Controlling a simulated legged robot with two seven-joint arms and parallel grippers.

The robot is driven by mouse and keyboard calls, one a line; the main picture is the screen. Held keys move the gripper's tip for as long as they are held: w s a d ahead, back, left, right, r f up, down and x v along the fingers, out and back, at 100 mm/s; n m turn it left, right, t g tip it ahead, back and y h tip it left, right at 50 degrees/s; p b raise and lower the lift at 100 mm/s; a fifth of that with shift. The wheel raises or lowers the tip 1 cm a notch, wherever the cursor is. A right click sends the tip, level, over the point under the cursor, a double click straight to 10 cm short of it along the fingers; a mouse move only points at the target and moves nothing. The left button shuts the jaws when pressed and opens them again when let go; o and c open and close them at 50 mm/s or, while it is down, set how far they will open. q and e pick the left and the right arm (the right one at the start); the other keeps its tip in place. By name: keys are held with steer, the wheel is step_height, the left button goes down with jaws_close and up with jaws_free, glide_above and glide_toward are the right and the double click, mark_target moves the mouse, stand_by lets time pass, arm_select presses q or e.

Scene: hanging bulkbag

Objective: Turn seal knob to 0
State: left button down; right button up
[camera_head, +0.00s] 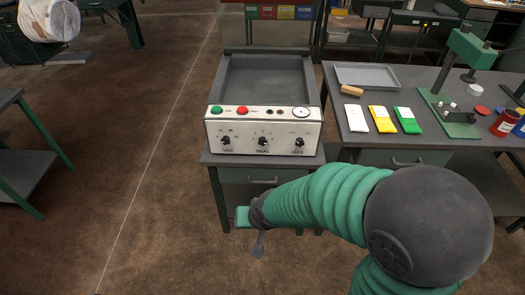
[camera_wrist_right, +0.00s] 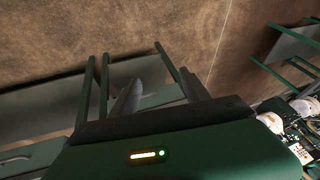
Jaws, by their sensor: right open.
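The seal knob (camera_head: 263,141) is the middle of three dark knobs on the white front panel (camera_head: 225,118) of a vacuum sealer. Its pointer setting is too small to read. My right arm comes in from the lower right, and my right gripper (camera_head: 257,247) hangs below and in front of the panel, apart from the knob. In the right wrist view the right gripper (camera_wrist_right: 160,92) is open, with nothing seen between its fingers. The knob is not seen in that view. My left gripper is in neither view.
The vac knob (camera_head: 226,140) and gas knob (camera_head: 299,143) flank the seal knob. Green (camera_head: 217,110) and red (camera_head: 242,110) buttons sit above. A workbench (camera_head: 345,105) with a tray (camera_head: 368,76) and colored packets stands to the right. Floor is open to the left.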

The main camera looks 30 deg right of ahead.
steer(key=w+f+m+t+b, duration=0.4)
steer(key=w+f+m+b, duration=0.3)
steer(key=w+m, duration=0.25)
steer(key=m+t+h+b, duration=0.6)
steer(key=m+h+b, duration=0.65)
steer(key=m, duration=1.75)
glide_toward(262, 144)
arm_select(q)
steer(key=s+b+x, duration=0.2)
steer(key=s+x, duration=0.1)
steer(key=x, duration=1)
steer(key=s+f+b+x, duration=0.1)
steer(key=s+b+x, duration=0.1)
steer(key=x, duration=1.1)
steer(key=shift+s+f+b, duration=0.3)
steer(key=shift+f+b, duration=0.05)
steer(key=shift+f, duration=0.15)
arm_select(e)
steer(key=w+d, duration=0.2)
steer(key=w+d+y, duration=0.1)
steer(key=w+d, duration=0.1)
steer(key=w+d+r+y, duration=0.1)
steer(key=w+d, duration=0.1)
steer(key=shift+w+y, duration=0.25)
steer(key=shift+w, duration=0.15)
jaws_close()
